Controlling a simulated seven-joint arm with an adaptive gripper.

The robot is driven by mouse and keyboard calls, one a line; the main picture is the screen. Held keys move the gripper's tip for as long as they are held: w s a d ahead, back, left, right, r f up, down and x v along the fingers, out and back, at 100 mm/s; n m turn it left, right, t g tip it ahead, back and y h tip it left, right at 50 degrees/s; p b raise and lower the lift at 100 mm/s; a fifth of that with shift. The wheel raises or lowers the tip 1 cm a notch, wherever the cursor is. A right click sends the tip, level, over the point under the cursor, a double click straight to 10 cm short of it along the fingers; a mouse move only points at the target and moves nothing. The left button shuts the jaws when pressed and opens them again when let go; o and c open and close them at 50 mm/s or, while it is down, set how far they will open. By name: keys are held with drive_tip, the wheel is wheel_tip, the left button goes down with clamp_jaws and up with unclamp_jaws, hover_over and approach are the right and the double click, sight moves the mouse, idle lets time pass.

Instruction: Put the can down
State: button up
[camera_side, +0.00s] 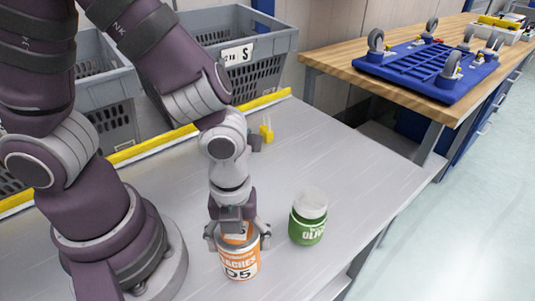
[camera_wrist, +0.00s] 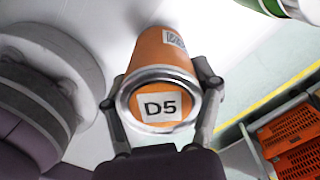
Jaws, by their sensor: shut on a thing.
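The can is orange with a white label reading peaches and D5 (camera_side: 240,264), and it stands roughly upright near the front of the grey table (camera_side: 345,150). My gripper (camera_side: 238,236) comes down from above and is shut on the can's upper part, one finger on each side. The wrist view shows the can (camera_wrist: 158,52) between both fingers, its silver rim and D5 top label facing the camera. I cannot tell whether its bottom touches the table.
Grey crates (camera_side: 240,50) stand behind the table's yellow edge strip (camera_side: 150,147). A small yellow object (camera_side: 266,133) lies farther back. Orange totes (camera_wrist: 298,150) show in the wrist view. The table's right side is clear.

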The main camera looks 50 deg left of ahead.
drive_tip(key=shift+f, duration=0.4)
drive_tip(key=shift+f, duration=0.1)
drive_tip(key=o, duration=1.2)
drive_tip(key=shift+o, duration=0.2)
wheel_tip(320, 180, up, 12)
drive_tip(key=shift+r, duration=0.1)
drive_tip(key=w+a+r+n+t, duration=0.1)
drive_tip(key=a+n, duration=0.4)
drive_tip(key=n, duration=0.7)
drive_tip(key=w+a+r+n+t, duration=0.1)
drive_tip(key=a+r+n+t, duration=0.2)
drive_tip(key=n, duration=1)
drive_tip(key=shift+w+a+r+t, duration=0.25)
drive_tip(key=shift+a+t, duration=0.55)
drive_tip(key=shift+a, duration=0.2)
